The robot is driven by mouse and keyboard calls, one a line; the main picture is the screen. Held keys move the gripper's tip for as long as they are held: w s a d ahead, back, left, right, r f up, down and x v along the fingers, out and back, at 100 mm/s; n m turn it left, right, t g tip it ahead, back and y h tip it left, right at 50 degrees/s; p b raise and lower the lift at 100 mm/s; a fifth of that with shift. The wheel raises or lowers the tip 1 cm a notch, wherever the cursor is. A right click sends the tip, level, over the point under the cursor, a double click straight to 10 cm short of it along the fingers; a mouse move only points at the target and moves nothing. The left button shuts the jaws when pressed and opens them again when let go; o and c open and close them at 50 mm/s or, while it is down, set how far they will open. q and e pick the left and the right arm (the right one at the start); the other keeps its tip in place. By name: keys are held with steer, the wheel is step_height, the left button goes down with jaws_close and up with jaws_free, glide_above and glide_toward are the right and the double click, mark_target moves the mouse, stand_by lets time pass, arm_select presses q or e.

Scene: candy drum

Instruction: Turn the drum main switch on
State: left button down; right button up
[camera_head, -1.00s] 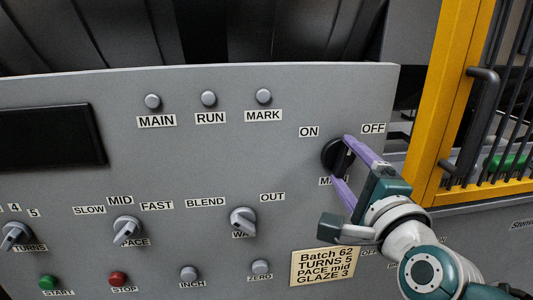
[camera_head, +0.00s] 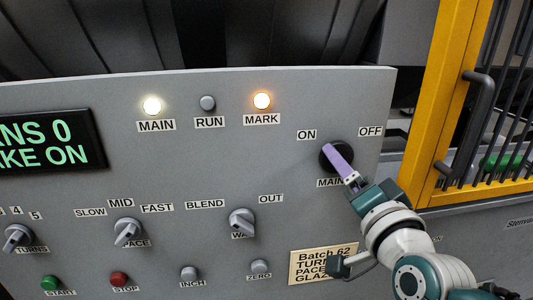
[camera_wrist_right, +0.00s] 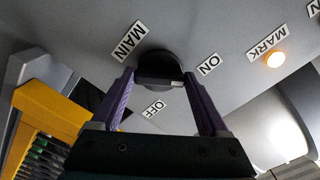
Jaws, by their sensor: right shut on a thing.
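The black round MAIN switch (camera_head: 325,160) sits at the right of the grey panel, between the ON and OFF labels above and the MAIN label below. My right gripper (camera_head: 337,153) is shut on its handle, its purple fingers partly covering the switch in the head view. In the right wrist view, the fingers (camera_wrist_right: 159,80) stand on both sides of the dark switch (camera_wrist_right: 158,63). The MAIN lamp (camera_head: 152,105) glows white. The MARK lamp (camera_head: 262,101) glows orange. The display (camera_head: 50,142) shows green text. My left gripper is not in view.
Below are the PACE knob (camera_head: 128,232), the BLEND/OUT knob (camera_head: 242,222), the green START button (camera_head: 49,283) and the red STOP button (camera_head: 118,279). A yellow barred guard (camera_head: 440,100) stands close to the right of my right arm.

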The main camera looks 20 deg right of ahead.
steer(key=shift+n, duration=0.5)
steer(key=o, duration=1.2)
steer(key=shift+o, duration=0.2)
steer(key=v, duration=1)
steer(key=shift+b, duration=0.45)
steer(key=shift+w, duration=0.1)
